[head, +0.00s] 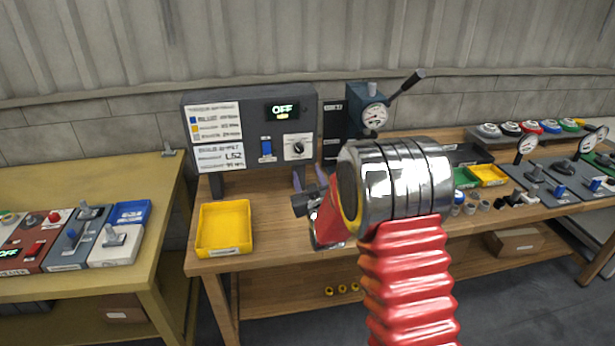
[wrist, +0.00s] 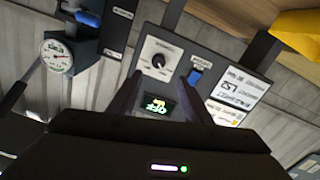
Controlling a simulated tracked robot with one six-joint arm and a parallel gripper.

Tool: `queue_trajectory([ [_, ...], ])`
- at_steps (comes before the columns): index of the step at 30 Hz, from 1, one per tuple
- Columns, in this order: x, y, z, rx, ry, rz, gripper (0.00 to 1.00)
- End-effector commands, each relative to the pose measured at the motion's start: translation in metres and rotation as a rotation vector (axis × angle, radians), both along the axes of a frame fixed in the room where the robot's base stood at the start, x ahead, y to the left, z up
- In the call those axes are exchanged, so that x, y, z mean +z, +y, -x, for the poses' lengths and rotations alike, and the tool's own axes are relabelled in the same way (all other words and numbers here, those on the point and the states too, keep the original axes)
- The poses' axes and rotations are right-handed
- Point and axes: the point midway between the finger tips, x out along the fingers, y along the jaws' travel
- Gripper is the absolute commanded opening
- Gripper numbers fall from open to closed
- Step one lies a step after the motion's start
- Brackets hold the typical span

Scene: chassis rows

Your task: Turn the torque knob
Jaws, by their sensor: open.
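The torque knob is a small black knob (head: 298,147) on a white plate, at the lower right of the grey control panel (head: 232,103). In the wrist view, which is turned over, the knob (wrist: 158,61) shows near the middle top. My gripper (head: 309,172) is partly hidden behind my arm in the head view and sits below and in front of the panel. In the wrist view its dark fingers (wrist: 164,78) are apart, with nothing between them. The knob appears beyond the fingertips, apart from them. A green display (head: 282,110) on the panel reads OFF.
A blue switch (head: 266,146) is left of the knob. A dial gauge with a lever (head: 374,116) stands just right of the panel. A yellow tray (head: 224,228) sits on the bench at front left. Bare wood lies between tray and arm.

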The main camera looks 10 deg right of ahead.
Motion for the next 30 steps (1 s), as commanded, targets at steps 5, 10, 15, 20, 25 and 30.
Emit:
queue_trajectory([
  [5, 0.008, 0.0, 0.003, 0.0, 0.017, -0.004, 0.45],
  [10, 0.026, 0.0, 0.015, -0.001, 0.08, -0.019, 0.45],
  [15, 0.047, 0.0, 0.038, -0.004, 0.173, -0.039, 0.45],
  [20, 0.065, 0.0, 0.066, -0.009, 0.263, -0.06, 0.45],
  [25, 0.079, 0.0, 0.102, -0.015, 0.36, -0.08, 0.45],
  [30, 0.09, 0.0, 0.142, -0.025, 0.455, -0.1, 0.45],
])
